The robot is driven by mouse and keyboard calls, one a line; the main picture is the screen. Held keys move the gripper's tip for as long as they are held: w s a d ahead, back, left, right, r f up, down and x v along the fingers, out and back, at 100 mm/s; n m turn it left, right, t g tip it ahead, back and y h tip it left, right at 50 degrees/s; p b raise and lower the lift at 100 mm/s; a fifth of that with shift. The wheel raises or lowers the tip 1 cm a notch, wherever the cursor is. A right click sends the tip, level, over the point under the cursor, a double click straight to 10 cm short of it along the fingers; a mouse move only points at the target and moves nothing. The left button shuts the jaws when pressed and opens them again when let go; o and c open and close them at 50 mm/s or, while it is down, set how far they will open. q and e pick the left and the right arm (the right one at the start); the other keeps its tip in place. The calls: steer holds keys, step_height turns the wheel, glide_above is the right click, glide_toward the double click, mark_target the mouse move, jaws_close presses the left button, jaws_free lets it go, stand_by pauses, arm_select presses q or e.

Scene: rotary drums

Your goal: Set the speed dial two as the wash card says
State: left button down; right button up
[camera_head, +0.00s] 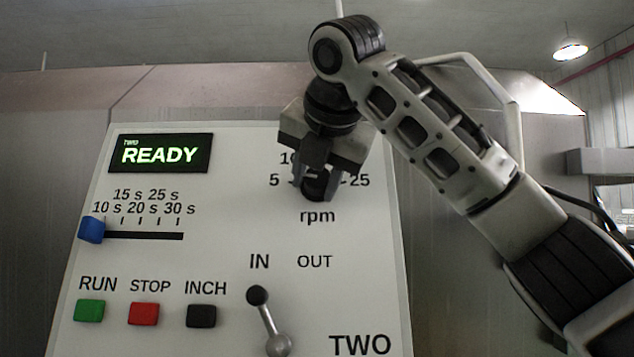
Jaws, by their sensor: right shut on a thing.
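The speed dial (314,188) is a dark knob on the white panel marked TWO, above the label "rpm". Marks "5" at its left and "25" at its right show; part of a "10" shows at upper left, and the marks above are hidden behind my gripper. My right gripper (318,180) comes from above and is shut on the dial. The dial's pointer cannot be made out. No wash card is in view. My left gripper is not in view.
The display (160,153) reads "two READY". A blue slider (91,229) stands at the left end, near 10 s. Below are green RUN (89,310), red STOP (143,314) and black INCH (201,316) buttons. A lever (267,318) leans toward IN, below the dial.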

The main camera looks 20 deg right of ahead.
steer(key=n, duration=0.1)
steer(key=n+h, duration=0.1)
steer(key=n, duration=0.1)
steer(key=shift+d+r+n+g+h, duration=0.15)
steer(key=shift+d+n+g+h, duration=0.15)
steer(key=shift+g, duration=0.1)
steer(key=o, duration=0.9)
steer(key=shift+w, duration=0.15)
steer(key=shift+a, duration=0.1)
steer(key=shift+v, duration=1.2)
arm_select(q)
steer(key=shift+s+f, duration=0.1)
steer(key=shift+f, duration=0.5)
arm_select(e)
steer(key=v, duration=1.3)
steer(key=shift+s, duration=0.3)
